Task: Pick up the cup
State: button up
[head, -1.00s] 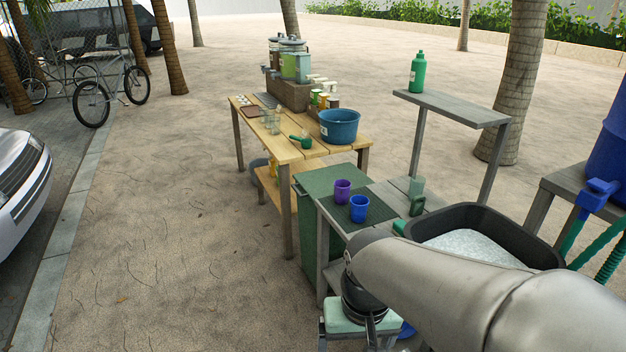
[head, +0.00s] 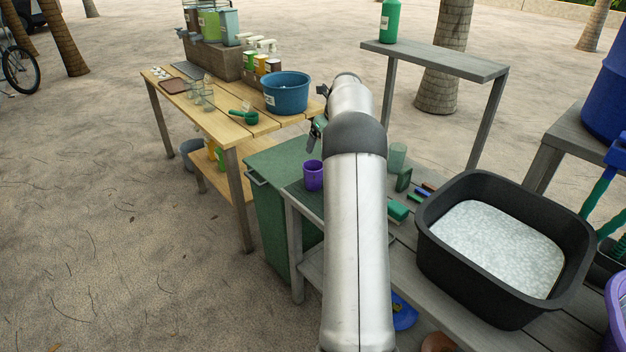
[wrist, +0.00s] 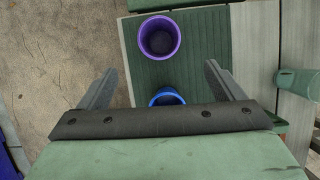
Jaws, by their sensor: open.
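A purple cup (head: 313,177) stands upright on a dark green ribbed mat (wrist: 205,45) on the grey wash stand. In the wrist view the purple cup (wrist: 160,37) is seen from above, just beyond my fingertips. A blue cup (wrist: 167,97) is nearer, between the fingers and partly hidden by the gripper's dark crossbar. My arm hides the blue cup in the head view. My gripper (wrist: 161,68) is open and empty, pointing down above the mat. In the head view my gripper (head: 315,132) is partly hidden by the arm and is above the purple cup.
A translucent green cup (wrist: 298,83) stands right of the mat. A black basin (head: 440,265) with foamy water is at the right. A wooden table (head: 220,120) with a blue tub (head: 286,95) is behind left. A grey raised shelf (head: 440,62) stands behind.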

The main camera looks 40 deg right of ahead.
aim_at(313, 176)
jog(key=x, duration=1.5)
jog(key=shift+w+a+f+p, duration=0.1)
jog(key=shift+w+f+p, duration=0.05)
jog(key=shift+f+p, duration=0.2)
jog(key=c, duration=1.1)
